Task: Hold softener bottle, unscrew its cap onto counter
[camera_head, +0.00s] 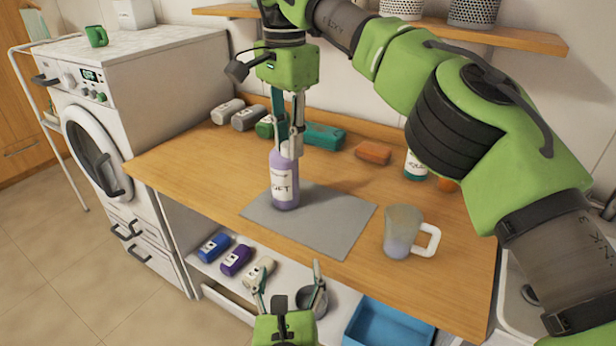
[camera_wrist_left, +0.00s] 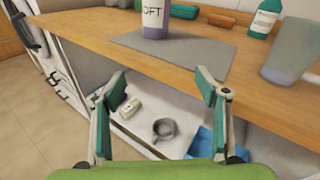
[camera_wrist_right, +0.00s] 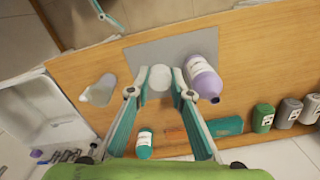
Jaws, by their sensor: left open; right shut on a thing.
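The softener bottle (camera_head: 284,185) is lilac with a white label and stands upright on the grey mat (camera_head: 335,229). In the right wrist view the bottle (camera_wrist_right: 203,78) shows a dark purple, uncapped top. My right gripper (camera_wrist_right: 160,78) is shut on a round white cap (camera_wrist_right: 160,77), beside the bottle in that view. In the head view my right gripper (camera_head: 290,148) overlaps the bottle's top. My left gripper (camera_head: 290,285) is open and empty in front of the counter's edge. The left wrist view shows the bottle (camera_wrist_left: 155,20) beyond its open fingers.
A cup with a white handle (camera_head: 403,232) stands right of the mat on the wooden counter (camera_head: 190,165). Several bottles lie along the counter's back, near an orange block (camera_head: 373,152). Below are small bottles and a blue bin (camera_head: 385,325). A washing machine (camera_head: 130,90) stands left.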

